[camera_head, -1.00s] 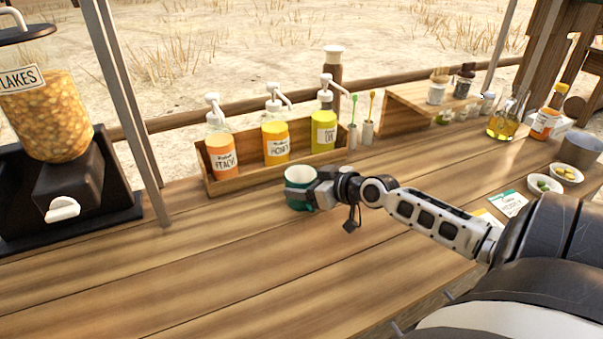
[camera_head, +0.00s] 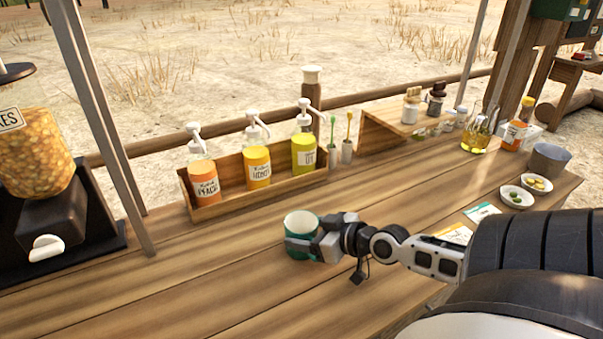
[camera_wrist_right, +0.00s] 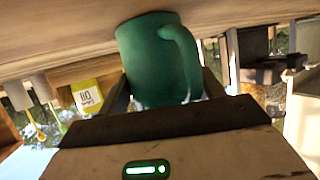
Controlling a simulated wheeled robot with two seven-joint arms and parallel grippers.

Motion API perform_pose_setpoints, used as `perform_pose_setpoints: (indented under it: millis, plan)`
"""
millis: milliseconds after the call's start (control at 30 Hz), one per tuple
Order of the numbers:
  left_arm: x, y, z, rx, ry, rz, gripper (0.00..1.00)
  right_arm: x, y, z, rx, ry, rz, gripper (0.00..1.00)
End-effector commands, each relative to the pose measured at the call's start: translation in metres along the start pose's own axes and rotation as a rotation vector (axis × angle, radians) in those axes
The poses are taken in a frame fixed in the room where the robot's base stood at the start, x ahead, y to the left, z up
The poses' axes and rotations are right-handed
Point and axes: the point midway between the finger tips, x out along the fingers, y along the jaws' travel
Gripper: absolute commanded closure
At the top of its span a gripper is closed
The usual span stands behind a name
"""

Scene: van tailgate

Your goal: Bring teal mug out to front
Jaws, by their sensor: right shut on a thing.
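The teal mug (camera_head: 299,222) is upright at the middle of the wooden counter, in front of the crate of pump bottles. My right gripper (camera_head: 303,246) comes from the right and is shut on the mug. In the right wrist view the mug (camera_wrist_right: 160,62) sits between the fingers, with its handle toward the camera; that picture is upside down. I cannot tell for certain whether the mug's base touches the counter. My left gripper is not in view.
A wooden crate (camera_head: 262,194) with three pump bottles stands behind the mug. A cereal dispenser (camera_head: 40,170) is at the left. Small bowls (camera_head: 516,197) and cards (camera_head: 482,213) lie at the right. The counter's front left (camera_head: 150,290) is clear.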

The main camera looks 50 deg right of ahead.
Motion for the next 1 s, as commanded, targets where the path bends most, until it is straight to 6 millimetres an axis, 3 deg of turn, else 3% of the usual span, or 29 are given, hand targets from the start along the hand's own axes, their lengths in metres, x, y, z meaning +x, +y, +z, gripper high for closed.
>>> perform_pose_setpoints:
  millis: [700,1000]
  plan:
    - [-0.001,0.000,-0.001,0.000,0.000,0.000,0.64,-0.053,-0.027,0.024,0.002,-0.004,0.000,0.61]
    - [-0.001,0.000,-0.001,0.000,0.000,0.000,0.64,-0.056,-0.029,0.025,0.001,-0.003,0.000,0.61]
